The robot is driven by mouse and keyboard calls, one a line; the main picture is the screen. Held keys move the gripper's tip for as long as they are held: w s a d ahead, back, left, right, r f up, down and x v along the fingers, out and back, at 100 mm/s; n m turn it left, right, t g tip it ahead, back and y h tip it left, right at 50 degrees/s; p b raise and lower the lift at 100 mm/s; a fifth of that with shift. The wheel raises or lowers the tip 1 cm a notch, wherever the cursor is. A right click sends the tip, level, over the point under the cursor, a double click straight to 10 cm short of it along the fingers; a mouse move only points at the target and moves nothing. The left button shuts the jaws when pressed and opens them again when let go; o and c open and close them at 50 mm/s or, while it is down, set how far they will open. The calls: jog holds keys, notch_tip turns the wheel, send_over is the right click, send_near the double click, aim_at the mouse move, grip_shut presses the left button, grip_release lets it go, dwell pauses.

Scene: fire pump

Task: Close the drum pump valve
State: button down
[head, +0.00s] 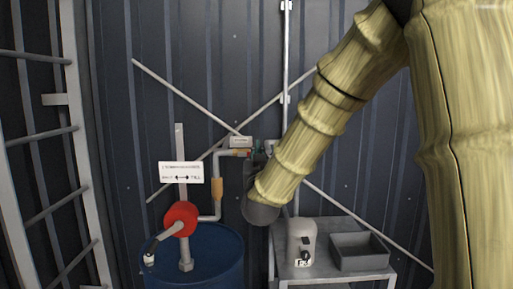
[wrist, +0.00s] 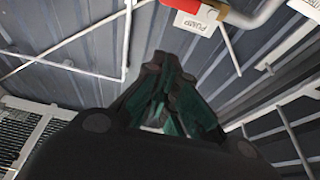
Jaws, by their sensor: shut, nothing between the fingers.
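The blue drum (head: 205,262) stands at lower left in the head view, with a red pump body (head: 181,218) on top. A white pipe (head: 216,180) rises from the pump side to a small fitting with a red part (head: 236,153) under a label plate (head: 241,141). In the wrist view, a red handle-like part (wrist: 214,8) on a white pipe (wrist: 252,20) shows at the top edge, beside a "PUMP" tag (wrist: 195,23). My gripper (wrist: 168,62) is shut and empty, apart from and below the red part in that picture. My arm partly hides the fitting area in the head view.
A grey table (head: 345,265) at right carries a small white device (head: 301,243) and a grey open tray (head: 360,250). A ladder (head: 75,150) stands at left. White diagonal braces (head: 180,90) cross the corrugated wall behind.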

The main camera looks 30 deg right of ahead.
jog(key=shift+w, duration=0.1)
jog(key=p+x, duration=0.4)
jog(key=x, duration=0.5)
jog(key=shift+w+d+f+p, duration=0.15)
jog(key=shift+f+p, duration=0.3)
jog(key=shift+f, duration=0.5)
jog(key=shift+w+d+f+p, duration=0.15)
jog(key=shift+f+p, duration=0.25)
jog(key=shift+f, duration=0.55)
jog(key=shift+a, duration=0.1)
jog(key=shift+w, duration=0.15)
